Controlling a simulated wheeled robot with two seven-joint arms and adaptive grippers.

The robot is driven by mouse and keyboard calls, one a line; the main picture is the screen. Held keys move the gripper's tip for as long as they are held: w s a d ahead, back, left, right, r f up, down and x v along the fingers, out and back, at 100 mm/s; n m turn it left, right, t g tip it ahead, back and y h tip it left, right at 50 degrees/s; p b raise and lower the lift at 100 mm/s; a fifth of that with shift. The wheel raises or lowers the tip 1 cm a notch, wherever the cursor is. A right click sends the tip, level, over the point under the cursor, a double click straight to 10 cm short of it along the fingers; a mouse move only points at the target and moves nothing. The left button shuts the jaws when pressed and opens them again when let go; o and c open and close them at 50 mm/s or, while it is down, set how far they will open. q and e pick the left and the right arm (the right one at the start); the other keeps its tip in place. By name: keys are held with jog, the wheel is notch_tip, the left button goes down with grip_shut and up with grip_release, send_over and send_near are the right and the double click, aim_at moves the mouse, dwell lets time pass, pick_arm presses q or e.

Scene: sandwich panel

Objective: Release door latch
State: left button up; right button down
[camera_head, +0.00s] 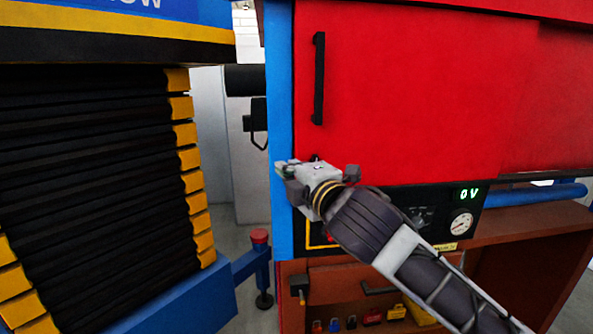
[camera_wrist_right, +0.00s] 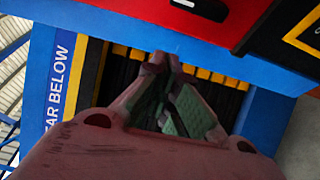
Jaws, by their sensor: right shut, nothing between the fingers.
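The red door (camera_head: 420,90) fills the upper right of the head view and is closed. It carries a long black vertical handle (camera_head: 319,80) near its left edge. My right gripper (camera_head: 284,172) is in front of the door's lower left corner, by the blue post, below the handle and apart from it. Its fingers are shut and empty, with the tips together in the right wrist view (camera_wrist_right: 166,62). There, a grey piece in a black surround (camera_wrist_right: 200,8), possibly the latch, shows at the top edge, apart from the fingertips. The gripper hides this spot in the head view. My left gripper is out of view.
A black panel with a green display (camera_head: 469,194) and a gauge (camera_head: 461,223) lies below the door. Several padlocks (camera_head: 351,321) sit lower down. A black bellows stack with yellow edges (camera_head: 90,190) stands left, beyond the blue post (camera_head: 280,120).

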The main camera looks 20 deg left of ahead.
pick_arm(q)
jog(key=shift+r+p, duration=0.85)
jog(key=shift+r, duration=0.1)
pick_arm(e)
jog(key=shift+w+d, duration=0.45)
jog(key=shift+w, duration=0.4)
jog(key=shift+w+d, duration=0.45)
jog(key=shift+w, duration=0.4)
